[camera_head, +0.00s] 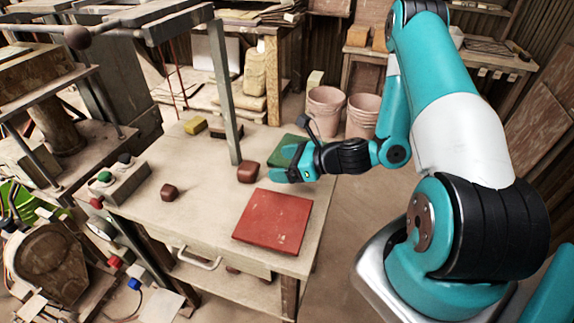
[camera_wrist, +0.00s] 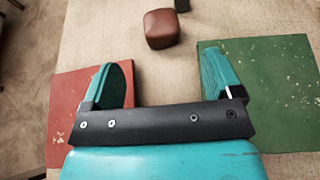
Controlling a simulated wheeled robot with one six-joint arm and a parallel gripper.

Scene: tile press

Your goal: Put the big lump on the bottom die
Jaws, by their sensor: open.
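A reddish-brown lump (camera_head: 248,172) sits on the table between the red board and the green board. It looks larger than a second brown lump (camera_head: 169,192) farther left. My gripper (camera_head: 283,176) is open and empty, low over the table to the right of the larger lump. In the wrist view that lump (camera_wrist: 161,28) lies ahead of the gap between my fingers (camera_wrist: 160,75), apart from both. I cannot clearly pick out the bottom die; the press (camera_head: 45,75) stands at the left, partly cut off by the picture edge.
A red board (camera_head: 273,221) and a green board (camera_head: 287,151) flank my gripper. A metal post (camera_head: 225,95) rises just behind the larger lump. A button box (camera_head: 118,182) sits at the table's left, a yellow block (camera_head: 195,125) at the back. The table between the lumps is clear.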

